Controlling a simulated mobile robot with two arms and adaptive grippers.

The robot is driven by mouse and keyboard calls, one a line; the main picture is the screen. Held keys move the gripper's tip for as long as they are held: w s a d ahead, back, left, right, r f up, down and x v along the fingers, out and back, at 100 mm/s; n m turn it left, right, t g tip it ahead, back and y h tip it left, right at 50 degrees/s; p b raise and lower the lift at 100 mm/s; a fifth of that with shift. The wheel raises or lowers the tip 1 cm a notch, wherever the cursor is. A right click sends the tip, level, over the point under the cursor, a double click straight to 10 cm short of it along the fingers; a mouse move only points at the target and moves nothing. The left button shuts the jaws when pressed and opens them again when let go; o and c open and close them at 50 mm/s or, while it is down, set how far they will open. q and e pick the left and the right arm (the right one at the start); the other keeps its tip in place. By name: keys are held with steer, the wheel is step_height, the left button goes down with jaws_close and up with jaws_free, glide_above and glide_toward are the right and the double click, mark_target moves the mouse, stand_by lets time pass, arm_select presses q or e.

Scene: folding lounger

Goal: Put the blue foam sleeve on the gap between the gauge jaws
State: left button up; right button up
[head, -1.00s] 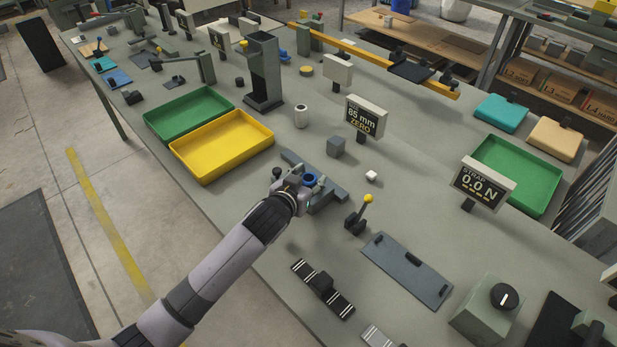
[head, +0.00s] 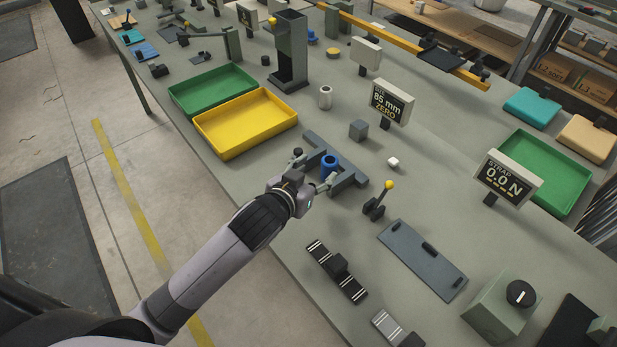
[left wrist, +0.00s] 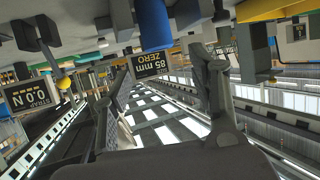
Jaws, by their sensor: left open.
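The blue foam sleeve (head: 329,166) stands upright at the gauge, by the gap between the grey gauge jaws (head: 348,181). It also shows at the top of the left wrist view (left wrist: 154,25), which is upside down, with grey jaw blocks on either side. Whether it touches both jaws I cannot tell. My left gripper (head: 314,168) is open and empty on the sleeve's near-left side, its fingers apart from the sleeve. In the left wrist view the open fingers (left wrist: 165,85) have nothing between them. My right gripper is not in view.
The gauge display (head: 391,101) reads 85 mm ZERO. A yellow tray (head: 246,123) lies left of the gauge. A yellow-knobbed lever (head: 376,203) stands to the right.

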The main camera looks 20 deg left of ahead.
arm_select(q)
steer(key=shift+v, duration=1.55)
